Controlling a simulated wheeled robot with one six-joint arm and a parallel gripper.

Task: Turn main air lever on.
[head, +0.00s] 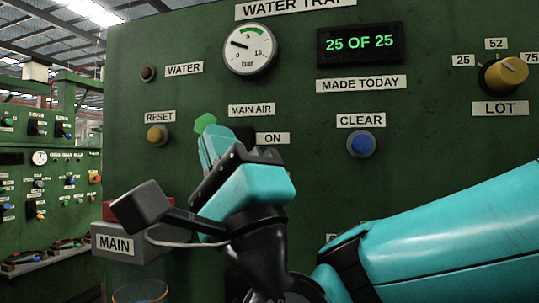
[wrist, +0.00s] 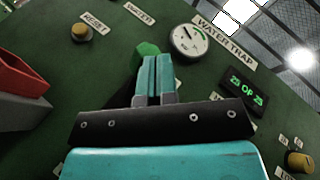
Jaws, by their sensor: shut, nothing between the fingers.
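The main air lever's green knob (head: 205,122) shows on the green panel below the MAIN AIR label (head: 251,110), left of the ON label (head: 272,138). A dark piece, perhaps its mount, shows between knob and label; the rest is hidden behind my gripper. My gripper (head: 207,138) is shut and empty, its teal fingertips just below the knob in the head view. In the wrist view, the knob (wrist: 148,48) appears just beyond the fingertips (wrist: 157,60). I cannot tell whether they touch.
Above is a pressure gauge (head: 249,50), its needle left of the green arc. A yellow RESET button (head: 157,135) is to the left, a blue CLEAR button (head: 361,144) to the right. A grey box (head: 127,240) labelled MAIN juts out lower left. The display (head: 360,44) reads 25 OF 25.

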